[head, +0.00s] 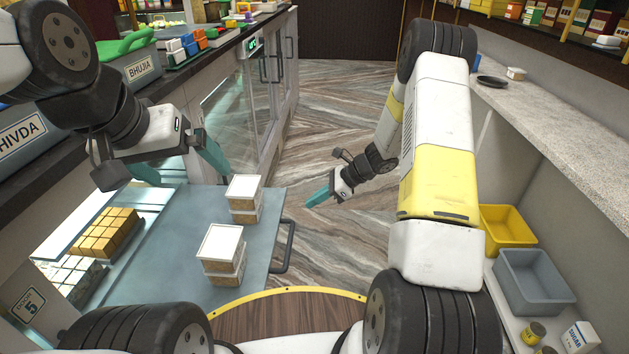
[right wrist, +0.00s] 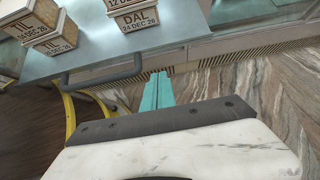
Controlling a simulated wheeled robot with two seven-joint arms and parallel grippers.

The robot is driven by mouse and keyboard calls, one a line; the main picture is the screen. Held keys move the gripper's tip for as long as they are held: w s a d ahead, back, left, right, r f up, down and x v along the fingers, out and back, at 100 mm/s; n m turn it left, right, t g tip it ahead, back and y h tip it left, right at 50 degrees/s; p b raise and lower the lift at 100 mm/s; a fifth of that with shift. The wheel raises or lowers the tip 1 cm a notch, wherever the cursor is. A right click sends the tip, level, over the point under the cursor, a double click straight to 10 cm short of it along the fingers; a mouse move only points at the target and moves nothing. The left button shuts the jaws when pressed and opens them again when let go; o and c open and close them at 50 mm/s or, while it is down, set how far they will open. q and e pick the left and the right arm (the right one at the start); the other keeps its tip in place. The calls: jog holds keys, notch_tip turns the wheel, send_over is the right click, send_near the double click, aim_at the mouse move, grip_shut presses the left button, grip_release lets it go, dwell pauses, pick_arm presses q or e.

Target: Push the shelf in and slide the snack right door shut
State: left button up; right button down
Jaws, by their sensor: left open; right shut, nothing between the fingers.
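The shelf (head: 185,210) is pulled out from the counter on the left, over the floor. Its dark bar handle (head: 286,246) is on its right edge; the handle also shows in the right wrist view (right wrist: 100,77). Two stacks of white-lidded boxes (head: 222,243) stand on it. My left gripper (head: 182,165) is open above the shelf's far part, apparently holding nothing. My right gripper (head: 318,198) is shut and empty, apart from the handle, beyond and right of it. Glass doors with upright handles (head: 265,68) line the counter front farther back; which is the snack right door is unclear.
Sweets in blocks (head: 106,233) lie inside the counter at the left. A BHUJIA bin (head: 140,68) stands on the counter top. A yellow bin (head: 507,230) and a grey bin (head: 535,280) sit low at the right. The aisle floor (head: 340,100) between is clear.

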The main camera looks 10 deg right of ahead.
jog(key=w+a+f, duration=0.1)
jog(key=a+f, duration=0.1)
jog(key=a, duration=0.5)
jog(key=shift+w+f, duration=0.2)
jog(key=shift+f, duration=0.1)
